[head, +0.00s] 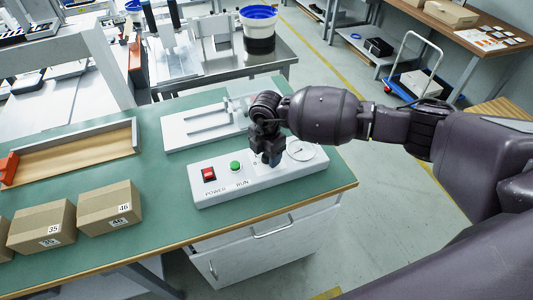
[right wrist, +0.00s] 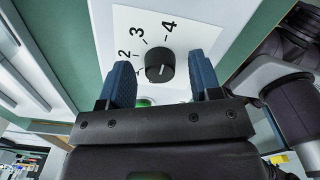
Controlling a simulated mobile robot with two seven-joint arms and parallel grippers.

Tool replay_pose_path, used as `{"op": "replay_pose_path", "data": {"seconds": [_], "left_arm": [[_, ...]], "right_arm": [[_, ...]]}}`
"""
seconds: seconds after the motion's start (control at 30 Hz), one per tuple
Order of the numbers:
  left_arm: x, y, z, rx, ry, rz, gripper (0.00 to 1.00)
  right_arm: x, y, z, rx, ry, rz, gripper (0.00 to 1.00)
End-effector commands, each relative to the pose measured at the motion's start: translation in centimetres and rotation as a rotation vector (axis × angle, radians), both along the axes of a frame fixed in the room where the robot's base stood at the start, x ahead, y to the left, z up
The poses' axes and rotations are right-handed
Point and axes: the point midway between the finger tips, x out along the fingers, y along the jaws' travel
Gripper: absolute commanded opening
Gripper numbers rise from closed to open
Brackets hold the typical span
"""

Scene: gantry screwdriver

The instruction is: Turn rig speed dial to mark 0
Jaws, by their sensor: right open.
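The rig control box (head: 222,191) is a long white panel on the green bench in the head view. It carries a red POWER switch (head: 208,174) and a green RUN button (head: 235,166). My right gripper (head: 268,158) points down over the box and hides the dial there. In the right wrist view the black speed dial (right wrist: 160,67) sits between the two blue fingers of my open right gripper (right wrist: 163,80), with gaps on both sides. Marks 2, 3 and 4 show around it; 0 is not visible. I cannot tell which mark its pale line points at. My left gripper is not in view.
A white fixture (head: 190,132) stands behind the box. The bench edge runs close in front of the control box.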

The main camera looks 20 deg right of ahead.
Motion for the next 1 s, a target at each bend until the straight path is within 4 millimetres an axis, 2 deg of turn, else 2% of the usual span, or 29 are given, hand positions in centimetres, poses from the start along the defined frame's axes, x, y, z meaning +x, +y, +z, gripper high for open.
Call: {"op": "replay_pose_path", "data": {"seconds": [0.3,0.6,1.0], "left_arm": [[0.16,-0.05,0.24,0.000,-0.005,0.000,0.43],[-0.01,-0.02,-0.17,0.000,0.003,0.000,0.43],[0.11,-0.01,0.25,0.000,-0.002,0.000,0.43]], "right_arm": [[0.01,0.00,-0.13,0.000,0.000,0.000,0.56],[0.01,0.00,-0.12,0.000,0.000,0.000,0.10],[0.03,-0.01,0.01,-0.002,-0.001,0.078,0.09]]}}
